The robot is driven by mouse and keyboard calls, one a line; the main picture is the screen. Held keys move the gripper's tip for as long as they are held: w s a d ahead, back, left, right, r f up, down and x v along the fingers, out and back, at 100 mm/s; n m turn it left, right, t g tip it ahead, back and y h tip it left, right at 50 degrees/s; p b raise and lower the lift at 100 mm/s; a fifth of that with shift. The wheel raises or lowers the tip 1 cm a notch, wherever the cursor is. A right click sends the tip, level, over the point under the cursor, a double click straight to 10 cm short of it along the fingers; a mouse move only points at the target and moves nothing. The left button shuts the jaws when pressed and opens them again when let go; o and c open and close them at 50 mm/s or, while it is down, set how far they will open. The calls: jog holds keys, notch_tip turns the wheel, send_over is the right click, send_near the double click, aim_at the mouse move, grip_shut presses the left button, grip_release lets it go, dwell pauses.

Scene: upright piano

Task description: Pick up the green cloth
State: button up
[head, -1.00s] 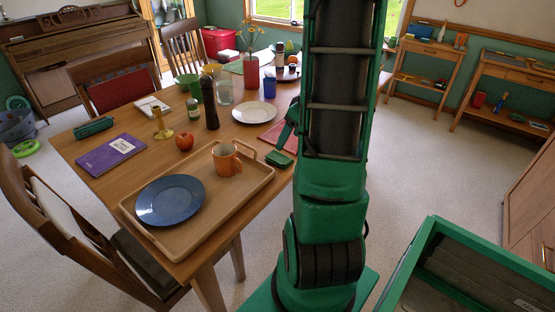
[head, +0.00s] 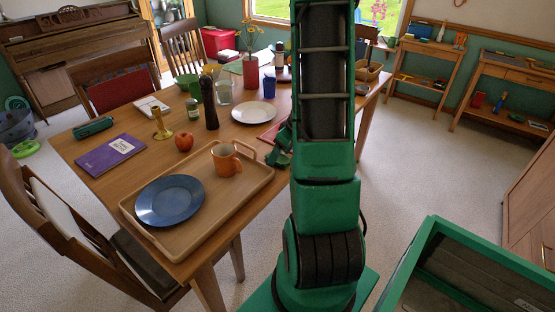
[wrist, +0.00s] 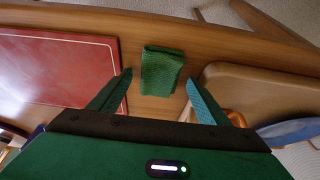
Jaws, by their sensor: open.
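The green cloth (wrist: 161,70) is a small folded piece lying on the wooden table, between the red mat and the wooden tray in the wrist view. My gripper (wrist: 158,85) is open, with one finger on each side of the cloth in that view. Its fingers do not touch the cloth in the picture, and I cannot tell the height above the table. In the head view my gripper (head: 279,152) is at the table's right edge beside the tray, partly hidden by my arm. The cloth cannot be told apart from the green gripper there.
The wooden tray (head: 247,187) holds a blue plate (head: 170,201) and an orange mug (head: 226,159). A red mat (wrist: 58,68) lies on the gripper's other side.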

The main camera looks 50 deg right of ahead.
aim_at(280, 156)
jog(key=shift+w+f, duration=0.1)
jog(key=shift+f, duration=0.1)
jog(key=c, duration=1.2)
jog(key=shift+r, duration=0.15)
jog(key=shift+r, duration=0.6)
notch_tip(280, 156, up, 3)
jog(key=a+r, duration=0.2)
jog(key=a, duration=0.2)
jog(key=a+r, duration=0.2)
jog(key=a, duration=0.1)
jog(key=a+r, duration=0.2)
jog(key=a, duration=0.2)
jog(key=shift+a+r, duration=0.3)
jog(key=shift+a, duration=0.05)
